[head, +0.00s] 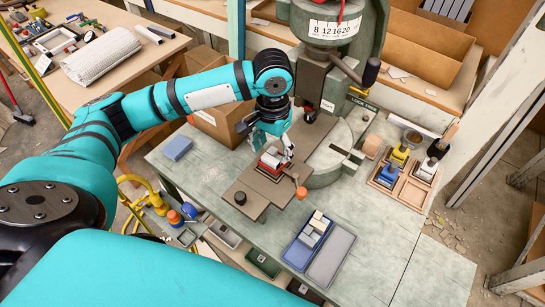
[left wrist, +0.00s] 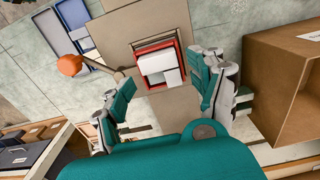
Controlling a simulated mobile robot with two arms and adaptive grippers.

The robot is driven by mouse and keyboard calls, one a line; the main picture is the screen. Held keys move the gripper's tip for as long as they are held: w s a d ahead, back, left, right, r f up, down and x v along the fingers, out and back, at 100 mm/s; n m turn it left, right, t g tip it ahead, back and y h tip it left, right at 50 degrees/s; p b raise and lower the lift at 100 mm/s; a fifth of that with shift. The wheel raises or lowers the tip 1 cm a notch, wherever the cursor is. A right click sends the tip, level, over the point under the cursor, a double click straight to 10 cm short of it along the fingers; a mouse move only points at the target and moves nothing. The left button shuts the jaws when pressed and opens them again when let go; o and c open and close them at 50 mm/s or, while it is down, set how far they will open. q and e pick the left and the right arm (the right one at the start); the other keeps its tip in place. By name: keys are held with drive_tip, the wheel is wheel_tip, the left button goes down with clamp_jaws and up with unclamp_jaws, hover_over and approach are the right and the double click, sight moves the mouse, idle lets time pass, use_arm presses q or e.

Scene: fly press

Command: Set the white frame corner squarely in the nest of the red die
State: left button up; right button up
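The red die (head: 272,171) sits on the brown plates of the fly press bed. The white frame corner (head: 271,160) lies on it; in the left wrist view, the white frame corner (left wrist: 158,64) appears within the border of the red die (left wrist: 178,50). I cannot tell whether it sits flat and square there. My left gripper (head: 273,147) is just above and behind the die, pointing down. In the left wrist view, my left gripper (left wrist: 163,76) has its fingers wide apart with nothing between them. My right gripper is not in view.
The press column (head: 312,75) stands close behind. An orange knob (head: 301,192) sticks up beside the die. A blue tray (head: 300,250) with white pieces is in front. A wooden tray (head: 410,192) with blue and yellow items is at the right. A cardboard box (head: 217,125) stands at the left.

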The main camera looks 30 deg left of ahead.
sight(273, 156)
use_arm(q)
wheel_tip(273, 156, up, 10)
drive_tip(key=shift+f+b, duration=0.2)
drive_tip(key=shift+b, duration=0.2)
idle(0.3)
